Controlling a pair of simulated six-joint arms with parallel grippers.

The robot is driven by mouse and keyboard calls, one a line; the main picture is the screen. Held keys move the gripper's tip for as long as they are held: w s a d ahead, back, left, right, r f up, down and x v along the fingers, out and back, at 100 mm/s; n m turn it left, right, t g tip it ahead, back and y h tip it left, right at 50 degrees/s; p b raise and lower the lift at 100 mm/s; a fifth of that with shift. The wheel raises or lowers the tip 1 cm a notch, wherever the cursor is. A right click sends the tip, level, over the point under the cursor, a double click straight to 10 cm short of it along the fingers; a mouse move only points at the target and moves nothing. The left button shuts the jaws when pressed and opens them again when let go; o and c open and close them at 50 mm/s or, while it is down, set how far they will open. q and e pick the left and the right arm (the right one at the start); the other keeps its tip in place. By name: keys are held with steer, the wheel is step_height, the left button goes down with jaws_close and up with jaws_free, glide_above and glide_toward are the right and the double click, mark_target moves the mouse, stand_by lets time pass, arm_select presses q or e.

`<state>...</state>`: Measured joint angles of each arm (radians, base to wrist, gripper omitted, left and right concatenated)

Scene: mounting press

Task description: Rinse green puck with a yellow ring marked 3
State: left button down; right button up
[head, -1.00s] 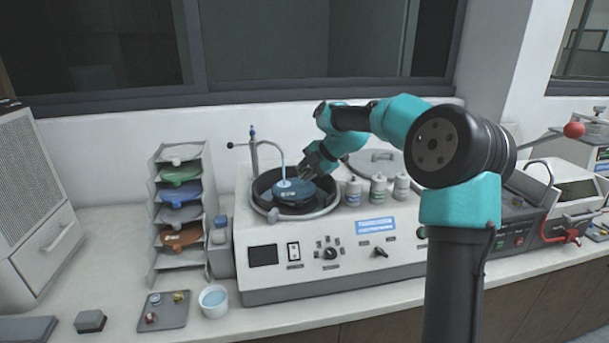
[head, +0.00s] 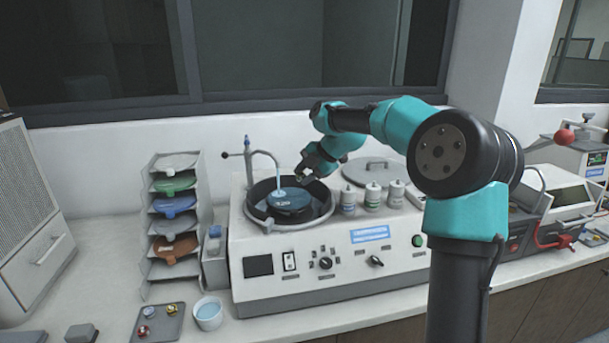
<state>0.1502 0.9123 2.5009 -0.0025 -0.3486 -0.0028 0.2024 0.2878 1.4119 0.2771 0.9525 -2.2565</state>
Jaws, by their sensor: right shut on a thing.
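My right gripper (head: 303,178) is above the rear right part of the dark polishing bowl, pointing down and left. It is shut on a small puck (head: 300,179), of which only a bit of green shows. The yellow ring and the mark cannot be made out. The puck looks clear of the blue disc (head: 289,200) marked 320, to the right of the water stream. A curved spout (head: 267,154) sends a pale stream of water (head: 281,190) onto the disc's left part. My left gripper is not in view.
Several white bottles (head: 372,196) and a round grey lid (head: 374,171) are right of the bowl. A rack of coloured discs (head: 172,218), a cup of blue liquid (head: 208,312) and a grey tray (head: 158,333) with several small pucks are left of the machine.

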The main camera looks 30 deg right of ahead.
steer(key=shift+s+a+r+g+h, duration=0.15)
steer(key=shift+s+r+g+h, duration=0.25)
steer(key=shift+g+h, duration=0.55)
steer(key=shift+s+a+r+g+h, duration=0.25)
steer(key=shift+s+g+h, duration=0.25)
steer(key=shift+g+h, duration=0.5)
steer(key=shift+s+a+r+g+h, duration=0.1)
steer(key=shift+s+r+g+h, duration=0.45)
steer(key=shift+g, duration=0.7)
